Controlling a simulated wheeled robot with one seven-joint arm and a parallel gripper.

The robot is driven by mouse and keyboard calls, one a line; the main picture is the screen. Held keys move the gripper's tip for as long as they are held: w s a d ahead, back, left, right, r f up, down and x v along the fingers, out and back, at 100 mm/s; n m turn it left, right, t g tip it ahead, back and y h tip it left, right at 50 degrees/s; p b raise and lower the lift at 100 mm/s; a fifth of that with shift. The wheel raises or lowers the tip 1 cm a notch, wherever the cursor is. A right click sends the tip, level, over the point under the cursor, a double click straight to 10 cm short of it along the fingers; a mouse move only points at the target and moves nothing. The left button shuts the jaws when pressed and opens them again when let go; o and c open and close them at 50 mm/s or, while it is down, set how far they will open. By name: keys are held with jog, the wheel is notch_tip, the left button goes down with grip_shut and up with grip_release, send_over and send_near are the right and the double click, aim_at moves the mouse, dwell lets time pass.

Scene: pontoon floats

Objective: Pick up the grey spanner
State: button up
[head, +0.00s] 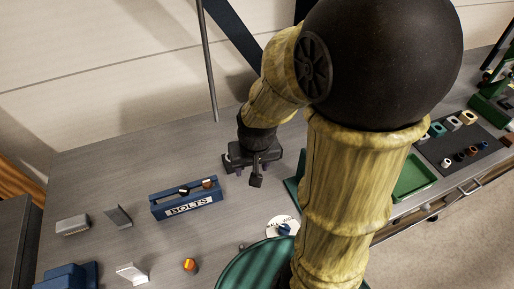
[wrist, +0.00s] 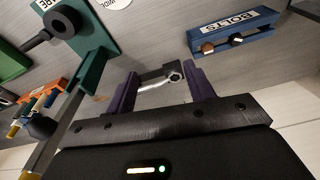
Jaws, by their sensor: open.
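The grey spanner (wrist: 150,87) shows in the wrist view, lying on the grey bench with its bright ring end (wrist: 175,77) toward the right finger. My gripper (wrist: 160,72) is open, its two purple fingers on either side of the spanner. The shaft runs left and slightly down toward the left finger; its other end is hidden there. I cannot tell how much height is left between the fingertips and the spanner. In the head view my gripper (head: 256,172) is low over the bench, and the spanner is hidden.
A blue box (head: 170,213) marked BOLTS stands left of my gripper in the head view. A green stand (wrist: 95,40) is close to the left finger in the wrist view. A white disc (head: 275,221), an orange-topped piece (head: 190,265) and a green tray (head: 416,178) are also on the bench.

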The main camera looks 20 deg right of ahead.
jog(key=w+d+f+m+g+h+b, duration=0.1)
jog(key=w+d+f+m+h, duration=0.1)
jog(key=w+m, duration=0.6)
jog(key=w+d+f+m+g+h+b, duration=0.1)
jog(key=w+f+m+h, duration=0.1)
jog(key=w+m, duration=0.6)
jog(key=w+f, duration=0.1)
jog(key=w, duration=0.6)
jog(key=shift+w+d+f+m+b, duration=0.25)
jog(key=shift+w+d+m+b, duration=0.05)
jog(key=shift+w+d+b, duration=0.1)
jog(key=shift+h, duration=0.3)
jog(key=p+x, duration=0.4)
jog(key=x, duration=0.8)
jog(key=shift+s+f, duration=0.15)
jog(key=shift+f, duration=0.05)
